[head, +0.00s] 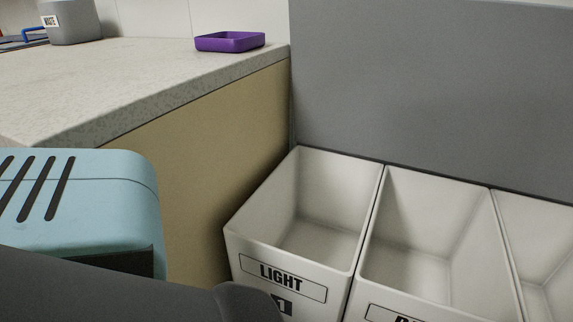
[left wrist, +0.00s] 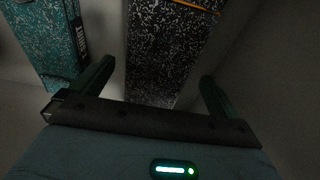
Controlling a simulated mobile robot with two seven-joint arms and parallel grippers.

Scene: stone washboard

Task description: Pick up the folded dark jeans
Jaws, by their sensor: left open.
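In the left wrist view, my left gripper (left wrist: 156,72) is open, its two dark fingers spread apart. A dark, white-speckled piece with an orange line near its top edge, which looks like the folded dark jeans (left wrist: 168,42), lies ahead of the gap between the fingers. The view is dim, and I cannot tell whether either finger touches it. Nothing is seen gripped. The jeans do not show in the head view. My right gripper is in neither view.
A teal speckled item (left wrist: 45,45) lies left of the jeans. In the head view, an empty white bin labelled LIGHT (head: 245,240) stands beside other white bins (head: 367,240). A purple tray (head: 229,42) and a grey WASTE container (head: 75,22) stand on the stone counter (head: 110,75).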

